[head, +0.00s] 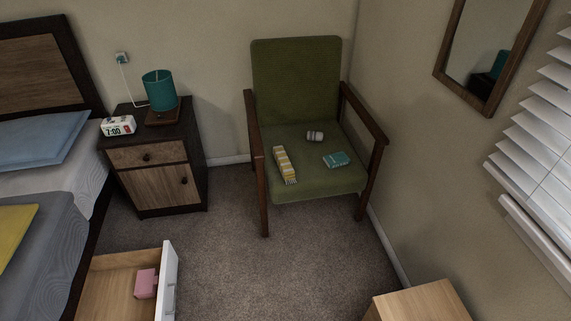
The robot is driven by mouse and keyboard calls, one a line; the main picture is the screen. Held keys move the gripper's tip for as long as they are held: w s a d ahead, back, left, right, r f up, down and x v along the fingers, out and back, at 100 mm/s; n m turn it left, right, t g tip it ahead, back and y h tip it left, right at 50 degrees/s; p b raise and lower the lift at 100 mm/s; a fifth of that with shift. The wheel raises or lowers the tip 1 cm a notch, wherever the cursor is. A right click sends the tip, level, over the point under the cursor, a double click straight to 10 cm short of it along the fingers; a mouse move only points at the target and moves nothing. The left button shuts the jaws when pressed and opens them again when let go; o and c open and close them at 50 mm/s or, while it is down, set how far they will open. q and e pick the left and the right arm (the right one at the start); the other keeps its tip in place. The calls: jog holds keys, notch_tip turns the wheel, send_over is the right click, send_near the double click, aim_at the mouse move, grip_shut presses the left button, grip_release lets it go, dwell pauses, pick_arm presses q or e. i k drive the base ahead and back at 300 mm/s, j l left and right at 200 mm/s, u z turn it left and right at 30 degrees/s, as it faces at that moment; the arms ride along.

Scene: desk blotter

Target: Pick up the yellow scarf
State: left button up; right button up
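A long, narrow yellow item with pale bands (284,165), which looks like the folded yellow scarf, lies on the left side of the green chair seat (310,180). Its near end is close to the seat's front edge. A small grey and white roll-shaped item (315,136) and a flat teal item (336,160) lie to its right on the same seat, apart from it. A larger plain yellow cloth or cushion (14,230) lies on the bed at the left edge, partly cut off. Neither of my grippers is in view.
The chair has wooden armrests (365,115) on both sides. A nightstand (158,170) with a teal lamp (159,90) and clock (118,126) stands left of it. An open drawer (110,280) holds a pink item (146,283). Carpet (250,265) before the chair is clear.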

aim_at(287, 170)
jog(key=i+l+u, duration=0.15)
jog(key=i, duration=0.7)
